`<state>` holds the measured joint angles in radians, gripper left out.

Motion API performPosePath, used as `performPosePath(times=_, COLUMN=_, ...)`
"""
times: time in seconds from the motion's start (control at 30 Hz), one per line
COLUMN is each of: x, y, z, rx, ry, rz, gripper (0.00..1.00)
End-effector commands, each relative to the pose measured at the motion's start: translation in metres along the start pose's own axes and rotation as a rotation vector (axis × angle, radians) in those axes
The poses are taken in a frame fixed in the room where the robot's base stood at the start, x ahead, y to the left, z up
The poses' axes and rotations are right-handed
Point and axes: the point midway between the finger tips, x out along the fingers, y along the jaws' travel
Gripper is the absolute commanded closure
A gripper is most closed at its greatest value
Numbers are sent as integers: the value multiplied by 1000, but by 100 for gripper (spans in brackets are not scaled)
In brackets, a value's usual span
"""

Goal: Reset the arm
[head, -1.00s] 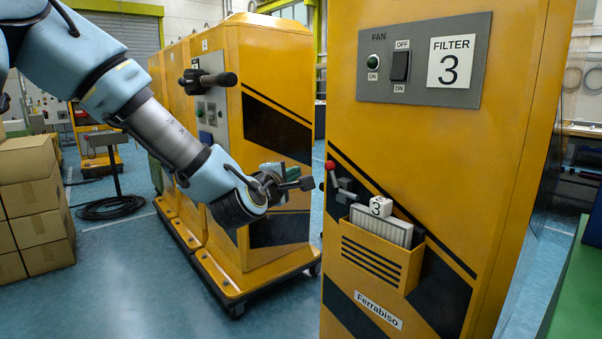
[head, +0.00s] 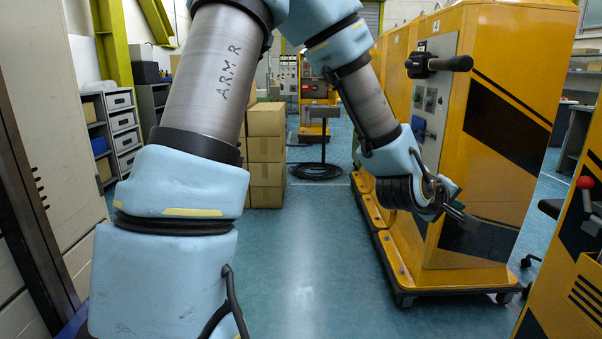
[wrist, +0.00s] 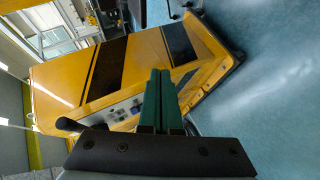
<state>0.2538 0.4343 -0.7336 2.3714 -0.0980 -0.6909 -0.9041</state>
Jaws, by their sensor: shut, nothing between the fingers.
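My arm reaches across the head view from the lower left, up and over to the right. My gripper (head: 462,217) hangs at its end, in front of the yellow cabinet with black stripes (head: 500,150). In the wrist view the two green fingers of my gripper (wrist: 163,75) lie side by side, shut and empty. The same yellow cabinet (wrist: 125,65) fills the wrist view beyond them, turned on its side. No contact with the cabinet shows.
A black handle (head: 437,64) sticks out from the cabinet's upper part. Another yellow machine with a red-knobbed lever (head: 586,183) is cut off at the right edge. Stacked cardboard boxes (head: 266,150) stand behind my arm. Blue floor (head: 305,250) is clear in the middle. Grey cabinets line the left.

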Motion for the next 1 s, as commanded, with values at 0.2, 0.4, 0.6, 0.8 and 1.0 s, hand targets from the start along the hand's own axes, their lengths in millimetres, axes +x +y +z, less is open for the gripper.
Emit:
performPosePath(times=0.2, x=-69, y=-120, z=-86, rx=295, ry=-13, rz=-419, gripper=100)
performPosePath(times=0.4, x=-166, y=-201, z=-127, rx=405, ry=-131, rz=-727, gripper=100)
performPosePath(times=0.6, x=-252, y=-246, z=-132, rx=411, ry=-281, rz=-902, gripper=100)
performPosePath(times=0.8, x=-316, y=-248, z=-126, rx=386, ry=-405, rz=-971, gripper=100)
performPosePath(times=1.0, x=-332, y=-212, z=-137, rx=386, ry=-404, rz=-970, gripper=100)
